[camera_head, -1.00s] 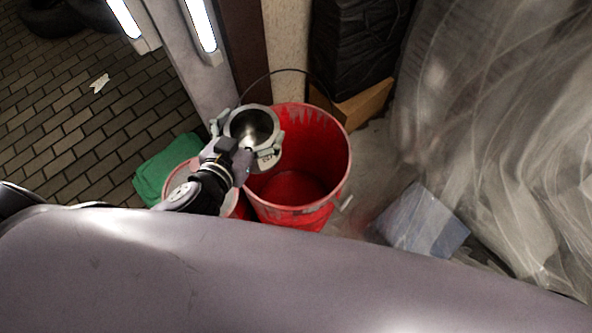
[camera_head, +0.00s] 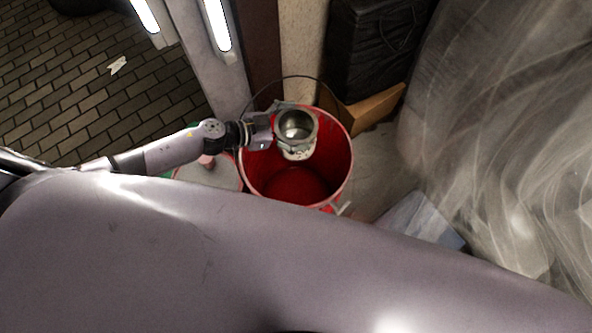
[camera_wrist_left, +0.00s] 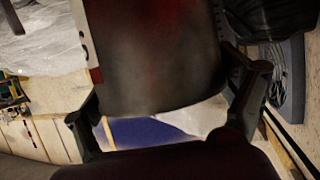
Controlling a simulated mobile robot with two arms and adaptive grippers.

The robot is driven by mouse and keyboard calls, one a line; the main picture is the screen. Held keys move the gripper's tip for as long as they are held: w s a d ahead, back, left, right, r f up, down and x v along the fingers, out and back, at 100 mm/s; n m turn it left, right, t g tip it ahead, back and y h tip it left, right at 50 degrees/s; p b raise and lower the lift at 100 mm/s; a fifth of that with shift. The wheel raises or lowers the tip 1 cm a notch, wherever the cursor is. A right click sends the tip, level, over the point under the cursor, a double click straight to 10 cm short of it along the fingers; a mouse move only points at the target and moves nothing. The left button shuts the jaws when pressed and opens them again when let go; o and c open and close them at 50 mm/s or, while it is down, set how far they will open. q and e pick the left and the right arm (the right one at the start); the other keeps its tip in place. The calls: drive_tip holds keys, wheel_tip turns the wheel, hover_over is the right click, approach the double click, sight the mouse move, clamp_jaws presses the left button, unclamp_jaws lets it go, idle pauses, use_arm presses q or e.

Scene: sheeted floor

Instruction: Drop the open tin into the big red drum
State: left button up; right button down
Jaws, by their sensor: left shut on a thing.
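The open tin (camera_head: 297,127) is a grey metal can with its open top facing up. My left gripper (camera_head: 287,122) is shut on its sides. The tin hangs over the mouth of the big red drum (camera_head: 345,165), toward its far side. In the left wrist view the tin (camera_wrist_left: 155,60) fills the middle, between the two fingers of the gripper (camera_wrist_left: 165,125). The drum is open, with a bare red floor in sight and a thin wire handle standing up behind. My right gripper is not in view.
A smaller pale-rimmed bucket (camera_head: 212,174) stands left of the drum, partly under my arm. A cardboard piece (camera_head: 375,108) and a black wrapped stack (camera_head: 375,45) are behind right. Clear plastic sheeting (camera_head: 500,130) covers the right side. Brick paving (camera_head: 60,100) lies open at left.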

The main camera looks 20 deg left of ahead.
sight(291, 137)
use_arm(q)
drive_tip(key=shift+w+a+f+m+g+h, duration=0.15)
drive_tip(key=shift+a+f+m+g+h, duration=0.15)
drive_tip(key=shift+a+f+m, duration=0.2)
drive_tip(key=shift+a+f, duration=0.2)
drive_tip(key=shift+f, duration=0.1)
wheel_tip(291, 137, down, 6)
drive_tip(key=b, duration=0.7)
drive_tip(key=shift+r, duration=0.15)
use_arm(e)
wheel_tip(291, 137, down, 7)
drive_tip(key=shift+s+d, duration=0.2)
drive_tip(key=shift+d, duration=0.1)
use_arm(q)
drive_tip(key=shift+r, duration=0.1)
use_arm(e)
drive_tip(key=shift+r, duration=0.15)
use_arm(q)
drive_tip(key=o, duration=1.4)
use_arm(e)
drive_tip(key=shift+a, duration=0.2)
use_arm(q)
drive_tip(key=v, duration=1.2)
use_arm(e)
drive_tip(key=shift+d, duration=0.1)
use_arm(q)
drive_tip(key=shift+w, duration=0.1)
